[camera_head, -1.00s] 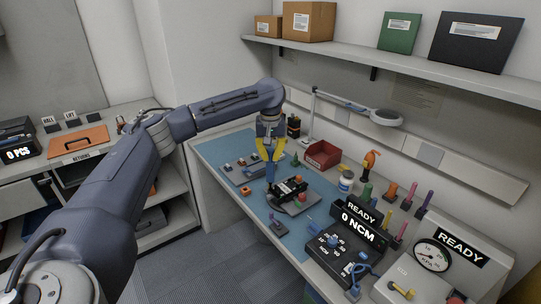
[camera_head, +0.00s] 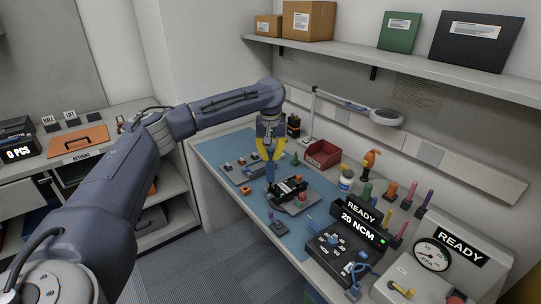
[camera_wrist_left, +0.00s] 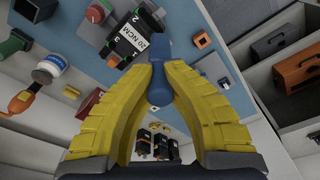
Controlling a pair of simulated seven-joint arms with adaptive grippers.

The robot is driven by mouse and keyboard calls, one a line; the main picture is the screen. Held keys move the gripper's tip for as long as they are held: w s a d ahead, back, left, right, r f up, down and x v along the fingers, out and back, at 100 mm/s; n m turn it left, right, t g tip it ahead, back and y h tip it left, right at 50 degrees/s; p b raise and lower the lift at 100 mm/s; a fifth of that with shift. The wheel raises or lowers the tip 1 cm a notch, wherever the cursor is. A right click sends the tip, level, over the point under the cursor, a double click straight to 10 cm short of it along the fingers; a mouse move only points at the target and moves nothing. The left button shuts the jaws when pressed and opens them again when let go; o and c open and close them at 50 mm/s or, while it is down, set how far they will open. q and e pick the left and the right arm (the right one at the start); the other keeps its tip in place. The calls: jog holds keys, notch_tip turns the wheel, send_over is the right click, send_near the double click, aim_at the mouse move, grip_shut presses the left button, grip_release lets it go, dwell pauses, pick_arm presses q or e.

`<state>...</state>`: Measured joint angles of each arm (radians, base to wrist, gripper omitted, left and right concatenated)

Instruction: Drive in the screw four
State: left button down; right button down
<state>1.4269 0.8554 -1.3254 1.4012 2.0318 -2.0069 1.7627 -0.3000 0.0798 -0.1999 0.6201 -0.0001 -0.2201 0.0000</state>
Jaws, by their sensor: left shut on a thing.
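In the left wrist view the gripper (camera_wrist_left: 159,75) closes around the driver's blue body (camera_wrist_left: 158,92). The driver's tip is hidden. Below and beside it sits a black radio unit (camera_head: 291,187) on a grey fixture (camera_head: 301,207). I cannot make out the screws. The torque controller (camera_head: 343,247) reads "READY" and "20 NCM". My right gripper is not in view.
A red bin (camera_head: 323,155), a white jar (camera_head: 345,180) and several coloured bottles and tools stand along the back right. A gauge box (camera_head: 442,250) reading "READY" is at the right. A magnifier lamp (camera_head: 374,114) hangs above the bench. The mat's left part (camera_head: 222,146) has free room.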

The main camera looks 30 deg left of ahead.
pick_arm(q)
jog(key=shift+r, duration=0.1)
jog(key=shift+r, duration=2.35)
jog(key=shift+d+r, duration=0.1)
jog(key=shift+d, duration=0.25)
jog(key=s+d+f+m, duration=0.2)
jog(key=s+d+m, duration=0.1)
jog(key=s+d, duration=0.6)
jog(key=s+d+f+m, duration=0.3)
jog(key=s+d, duration=0.6)
jog(key=d, duration=0.3)
jog(key=shift+s+m+h, duration=0.2)
jog(key=shift+m+h, duration=0.1)
